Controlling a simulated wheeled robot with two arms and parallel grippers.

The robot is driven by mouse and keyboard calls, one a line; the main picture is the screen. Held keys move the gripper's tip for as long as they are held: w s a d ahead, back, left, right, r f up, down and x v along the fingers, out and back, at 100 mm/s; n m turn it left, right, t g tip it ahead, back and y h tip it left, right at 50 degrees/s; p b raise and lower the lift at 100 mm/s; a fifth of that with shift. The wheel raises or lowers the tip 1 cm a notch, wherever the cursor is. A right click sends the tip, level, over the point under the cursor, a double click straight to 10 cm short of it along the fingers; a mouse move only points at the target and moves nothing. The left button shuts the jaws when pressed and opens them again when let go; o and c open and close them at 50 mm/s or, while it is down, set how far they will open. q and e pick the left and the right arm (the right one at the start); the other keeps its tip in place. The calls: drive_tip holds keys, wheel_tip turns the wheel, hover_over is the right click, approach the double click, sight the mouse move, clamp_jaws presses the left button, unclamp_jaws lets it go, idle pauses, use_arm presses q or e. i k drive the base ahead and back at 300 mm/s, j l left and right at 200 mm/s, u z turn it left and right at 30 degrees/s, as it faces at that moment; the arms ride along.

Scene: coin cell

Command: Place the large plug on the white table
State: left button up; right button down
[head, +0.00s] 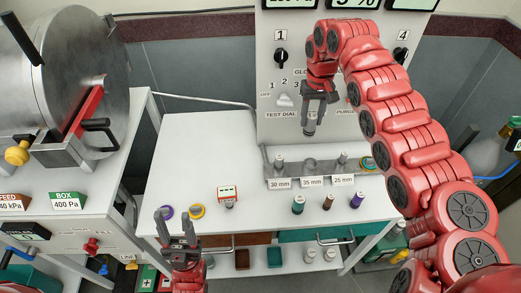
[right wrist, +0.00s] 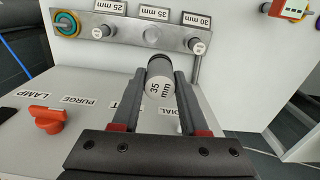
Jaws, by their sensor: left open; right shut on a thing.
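The large plug (right wrist: 160,88) shows in the right wrist view as a light cylinder marked 35 mm with a dark far end. My right gripper (head: 312,120) is shut on it, with one finger on each side (right wrist: 160,105). In the head view it hangs above the plug rack, in front of the grey panel, and the plug is barely visible there. The white table (head: 200,140) spreads below, with much bare top at the left. My left gripper (head: 177,226) is open and empty by the table's front edge.
The metal rack (head: 327,172) at the table's back right bears 30, 35 and 25 mm labels. Small green (head: 298,204), brown (head: 328,202) and purple (head: 356,200) pieces stand before it. Two rings and a small labelled item (head: 228,194) sit near the front left.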

sight(223, 173)
drive_tip(key=k+u, duration=0.25)
drive_tip(key=k+j+u, duration=0.15)
drive_tip(key=k+u, duration=0.15)
drive_tip(key=i+l+u, duration=0.2)
drive_tip(key=l, duration=0.15)
drive_tip(key=i+l+u, duration=0.1)
drive_tip(key=l+u, duration=0.35)
drive_tip(key=l, duration=0.2)
drive_tip(key=i+l, duration=0.05)
